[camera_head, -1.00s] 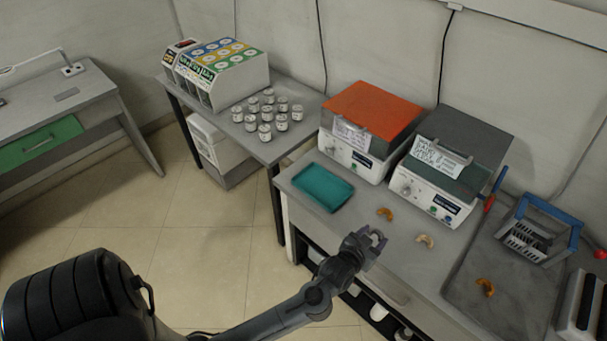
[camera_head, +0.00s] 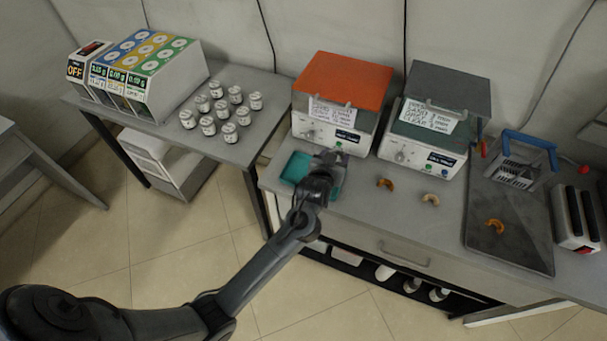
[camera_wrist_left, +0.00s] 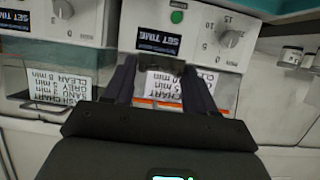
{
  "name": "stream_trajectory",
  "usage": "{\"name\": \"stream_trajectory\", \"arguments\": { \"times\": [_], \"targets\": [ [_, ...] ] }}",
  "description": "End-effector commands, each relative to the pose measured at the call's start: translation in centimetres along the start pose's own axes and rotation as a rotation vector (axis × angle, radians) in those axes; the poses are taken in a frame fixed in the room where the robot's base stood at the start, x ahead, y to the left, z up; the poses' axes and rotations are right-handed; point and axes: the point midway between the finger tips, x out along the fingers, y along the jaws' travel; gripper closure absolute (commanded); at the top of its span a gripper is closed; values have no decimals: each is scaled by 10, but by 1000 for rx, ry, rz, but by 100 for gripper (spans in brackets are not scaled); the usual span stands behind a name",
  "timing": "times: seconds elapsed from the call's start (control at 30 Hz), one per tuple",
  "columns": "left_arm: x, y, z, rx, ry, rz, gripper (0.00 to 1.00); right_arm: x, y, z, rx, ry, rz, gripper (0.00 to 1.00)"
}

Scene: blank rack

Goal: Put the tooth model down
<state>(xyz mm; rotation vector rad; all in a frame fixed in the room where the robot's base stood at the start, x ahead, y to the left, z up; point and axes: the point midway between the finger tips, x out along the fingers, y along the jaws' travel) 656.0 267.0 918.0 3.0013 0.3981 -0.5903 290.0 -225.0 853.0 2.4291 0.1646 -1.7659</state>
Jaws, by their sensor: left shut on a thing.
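My left gripper (camera_head: 330,158) is above the right part of the teal tray (camera_head: 295,167), in front of the orange-lidded machine. It is shut on a small grey thing, taken as the tooth model; its shape is hard to make out. In the left wrist view, the fingers (camera_wrist_left: 163,68) reach up with a dark grey piece (camera_wrist_left: 172,66) between their tips. Three other horseshoe-shaped tooth models lie apart: an orange-brown one (camera_head: 385,184), a pale one (camera_head: 430,199) and an orange one (camera_head: 495,226). My right gripper is not in view.
The orange-lidded machine (camera_head: 345,82) and the grey-lidded machine (camera_head: 450,90) stand behind the tray. A dark mat (camera_head: 510,250) and a blue-handled rack (camera_head: 528,165) are at the right. Several white jars (camera_head: 229,133) stand on the left table. The bench's front middle is clear.

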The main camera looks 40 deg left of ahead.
Motion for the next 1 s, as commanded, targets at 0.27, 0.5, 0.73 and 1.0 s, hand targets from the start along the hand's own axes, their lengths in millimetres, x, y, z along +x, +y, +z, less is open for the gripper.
{"name": "stream_trajectory", "arguments": {
  "times": [0.27, 0.5, 0.73, 1.0],
  "targets": [
    [0, -52, 35, 5, -5, -6, 72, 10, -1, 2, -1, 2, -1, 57],
    [0, -92, 61, 3, -4, -5, 72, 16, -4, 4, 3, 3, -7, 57],
    [-1, -106, 70, 1, -1, -3, 72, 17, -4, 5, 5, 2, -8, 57],
    [7, -107, 91, 1, -4, -3, 72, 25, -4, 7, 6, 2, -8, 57]
  ]
}}
